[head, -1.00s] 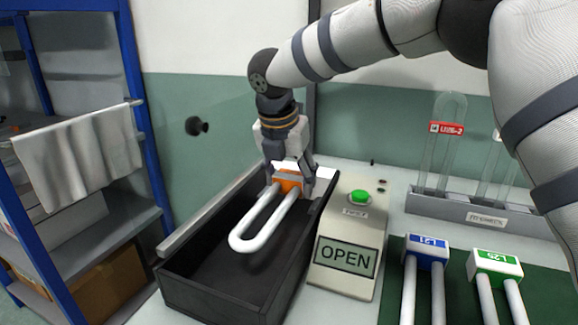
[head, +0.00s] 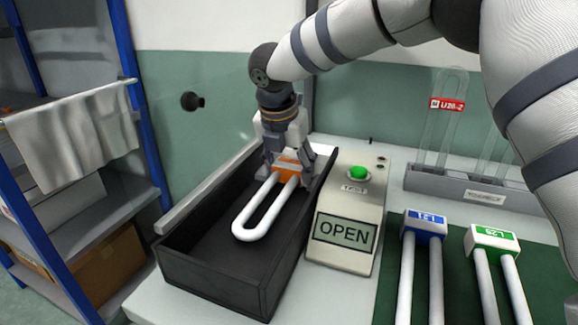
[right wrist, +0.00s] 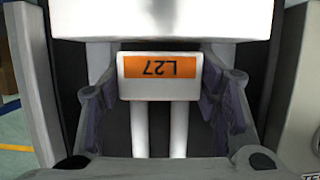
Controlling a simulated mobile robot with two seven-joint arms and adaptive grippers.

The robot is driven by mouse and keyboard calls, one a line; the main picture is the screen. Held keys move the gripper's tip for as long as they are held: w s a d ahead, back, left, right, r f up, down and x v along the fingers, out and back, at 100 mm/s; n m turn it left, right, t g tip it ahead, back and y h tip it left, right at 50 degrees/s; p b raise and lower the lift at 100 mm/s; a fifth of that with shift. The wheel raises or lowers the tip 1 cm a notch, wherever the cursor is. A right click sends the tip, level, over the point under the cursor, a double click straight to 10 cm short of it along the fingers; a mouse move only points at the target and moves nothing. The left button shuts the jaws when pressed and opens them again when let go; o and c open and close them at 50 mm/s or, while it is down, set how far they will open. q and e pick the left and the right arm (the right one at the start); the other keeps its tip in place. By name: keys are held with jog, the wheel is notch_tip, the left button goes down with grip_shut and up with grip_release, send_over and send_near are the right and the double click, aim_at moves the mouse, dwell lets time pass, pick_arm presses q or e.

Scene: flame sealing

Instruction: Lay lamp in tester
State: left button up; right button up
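A white U-shaped lamp (head: 258,222) with an orange-marked base lies low inside the black open box of the tester (head: 212,290), its bend toward the front. My right gripper (head: 288,164) is at the base end, its fingers on both sides of the base. In the right wrist view the gripper (right wrist: 160,95) has its fingertips close against the base, labelled L27 (right wrist: 160,70), upside down. The tester's panel (head: 343,255) has a green button (head: 358,174) and a display reading OPEN. Whether the lamp touches the box floor is hard to tell. My left gripper is not in view.
A blue-topped lamp (head: 425,222) and a green-topped lamp (head: 491,240) lie on a green mat at the right. A grey rack (head: 470,192) with clear tubes stands behind them. A blue-framed shelf (head: 135,110) with a draped cloth is at the left.

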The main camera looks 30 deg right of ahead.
jog(key=o, duration=0.5)
jog(key=shift+f, duration=0.2)
jog(key=shift+c, duration=0.2)
jog(key=v, duration=1.2)
